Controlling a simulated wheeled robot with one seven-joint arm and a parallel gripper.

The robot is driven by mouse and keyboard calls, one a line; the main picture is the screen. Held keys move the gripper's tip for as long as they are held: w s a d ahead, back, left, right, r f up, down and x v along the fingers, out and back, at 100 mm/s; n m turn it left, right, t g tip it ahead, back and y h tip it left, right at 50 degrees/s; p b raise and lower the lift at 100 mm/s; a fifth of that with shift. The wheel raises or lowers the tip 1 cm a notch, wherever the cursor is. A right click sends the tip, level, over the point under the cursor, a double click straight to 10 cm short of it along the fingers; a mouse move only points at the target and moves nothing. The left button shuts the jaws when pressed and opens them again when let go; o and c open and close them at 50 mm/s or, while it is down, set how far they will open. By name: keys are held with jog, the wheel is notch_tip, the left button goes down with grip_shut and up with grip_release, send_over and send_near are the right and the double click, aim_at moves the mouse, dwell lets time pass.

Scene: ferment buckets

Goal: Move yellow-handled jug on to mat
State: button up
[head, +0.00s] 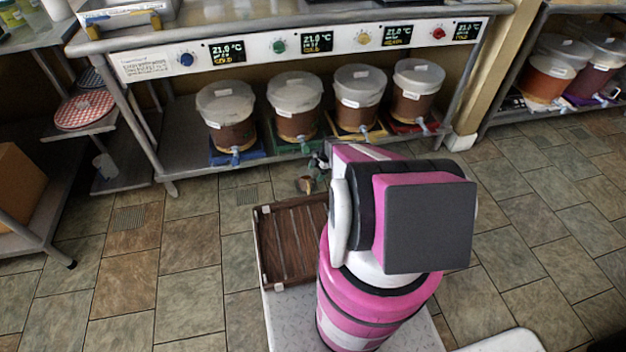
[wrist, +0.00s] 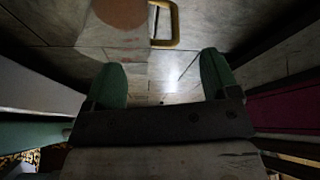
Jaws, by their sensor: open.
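My gripper (wrist: 164,72) is open in the wrist view, with two green fingertips apart and nothing between them. A yellow handle (wrist: 167,43) shows beyond the fingertips at the top edge. A reddish-brown round shape (wrist: 120,13) is beside it, perhaps the jug's contents; the rest of the jug is cut off. In the head view my arm hides most of the gripper. A small brownish thing (head: 305,184) shows just left of the arm; I cannot tell if it is the jug. Blue (head: 222,157), green (head: 285,148), yellow (head: 349,133) and red (head: 401,127) mats lie under the buckets.
Several lidded buckets (head: 228,132) with taps stand in a row on the low shelf, below a panel of displays (head: 315,42). A brown slatted tray (head: 262,245) is at my front left. More buckets (head: 548,82) stand at the right. The tiled floor at left is clear.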

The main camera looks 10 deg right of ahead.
jog(key=shift+v, duration=2.3)
